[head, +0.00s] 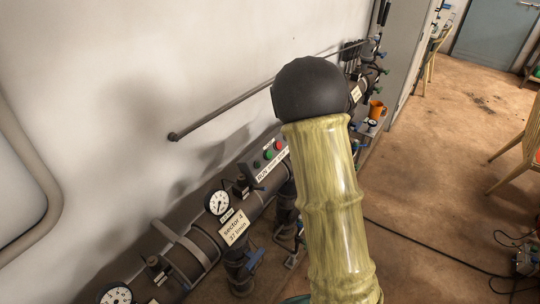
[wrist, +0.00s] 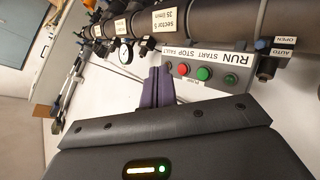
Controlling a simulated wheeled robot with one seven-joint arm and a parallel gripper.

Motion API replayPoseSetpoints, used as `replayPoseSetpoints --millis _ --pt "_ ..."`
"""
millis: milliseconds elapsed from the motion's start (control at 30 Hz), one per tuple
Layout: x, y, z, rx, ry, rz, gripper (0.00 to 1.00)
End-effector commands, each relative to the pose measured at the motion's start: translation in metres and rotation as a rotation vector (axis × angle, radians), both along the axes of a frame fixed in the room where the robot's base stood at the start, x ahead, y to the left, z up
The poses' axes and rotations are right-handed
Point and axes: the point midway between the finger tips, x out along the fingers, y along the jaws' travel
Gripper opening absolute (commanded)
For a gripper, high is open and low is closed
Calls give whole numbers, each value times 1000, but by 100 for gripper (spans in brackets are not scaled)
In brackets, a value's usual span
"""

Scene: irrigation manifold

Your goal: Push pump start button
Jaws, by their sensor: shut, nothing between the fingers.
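The grey control box (wrist: 215,68) shows in the wrist view, with its labels upside down. The green START button (wrist: 204,73) sits between the red STOP button (wrist: 183,69) and a dark green RUN lamp (wrist: 229,79). My gripper (wrist: 158,70) is shut and empty, its purple fingers left of the red button near the FAULT end of the box. I cannot tell whether the fingertips touch the box. In the head view the box (head: 259,165) is partly behind my arm, with its green button (head: 268,155) visible; my gripper is hidden there.
A dark pipe (wrist: 215,20) with valves and a sector label runs along the box. In the head view, pressure gauges (head: 218,202) and blue-handled valves line the manifold against the white wall. An orange cup (head: 376,109) stands farther back. Open brown floor (head: 430,190) lies right, with a cable across it.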

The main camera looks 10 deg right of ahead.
Motion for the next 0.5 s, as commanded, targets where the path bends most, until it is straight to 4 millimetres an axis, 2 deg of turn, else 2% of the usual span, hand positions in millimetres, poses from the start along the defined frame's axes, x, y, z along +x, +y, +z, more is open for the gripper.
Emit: replayPoseSetpoints --millis 267,500 --pt "40 -16 -11 -288 -177 172 0" --pt "62 -11 -14 -550 -338 355 0"
